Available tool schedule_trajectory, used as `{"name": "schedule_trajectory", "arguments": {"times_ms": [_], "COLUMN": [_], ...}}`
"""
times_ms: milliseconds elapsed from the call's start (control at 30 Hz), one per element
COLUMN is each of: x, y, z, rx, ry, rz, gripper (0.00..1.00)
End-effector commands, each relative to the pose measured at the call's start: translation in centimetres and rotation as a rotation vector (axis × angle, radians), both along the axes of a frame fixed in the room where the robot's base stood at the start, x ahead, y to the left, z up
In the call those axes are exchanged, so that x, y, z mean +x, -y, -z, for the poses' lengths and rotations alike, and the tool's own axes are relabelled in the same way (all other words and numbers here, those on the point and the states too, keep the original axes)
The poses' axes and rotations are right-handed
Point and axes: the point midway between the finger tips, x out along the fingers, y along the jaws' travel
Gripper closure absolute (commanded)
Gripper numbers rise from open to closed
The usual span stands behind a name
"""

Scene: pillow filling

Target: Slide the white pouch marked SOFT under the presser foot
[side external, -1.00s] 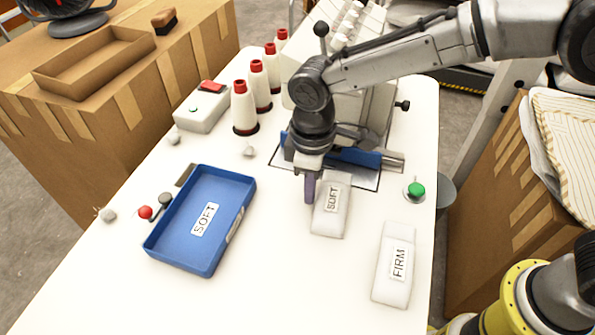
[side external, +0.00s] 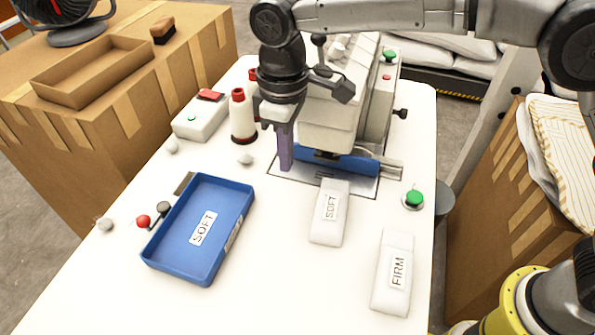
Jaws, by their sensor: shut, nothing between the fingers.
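The white pouch marked SOFT (side external: 330,225) lies flat on the white table, its far end over the metal plate in front of the sewing machine (side external: 342,120). The presser foot area (side external: 326,156) is small and partly dark under the machine head, by the blue part; I cannot tell whether the pouch's far end touches it. My gripper (side external: 285,168) is shut and empty, pointing down to the left of the machine head, above the plate's left side and apart from the pouch. A second white pouch, marked FIRM (side external: 394,285), lies nearer on the right.
A blue tray labelled SOFT (side external: 164,256) sits at the left and looks empty. A green button (side external: 413,198) is at the right edge. The table front between tray and pouches is clear.

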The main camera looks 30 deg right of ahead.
Motion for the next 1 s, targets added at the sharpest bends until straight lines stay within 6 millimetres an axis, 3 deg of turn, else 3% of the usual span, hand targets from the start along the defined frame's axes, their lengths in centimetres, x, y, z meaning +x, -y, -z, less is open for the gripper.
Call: {"name": "schedule_trajectory", "arguments": {"times_ms": [267,633,1000], "x": [-0.1,-0.1,-2.7], "y": [0.0,0.0,2.7], "z": [2.8,10.1,9.9], "rx": [-0.001,-0.001,0.001], "ry": [-0.001,-0.001,0.001], "rz": [-0.003,-0.003,-0.003], "gripper": [1.00,1.00,1.00]}}
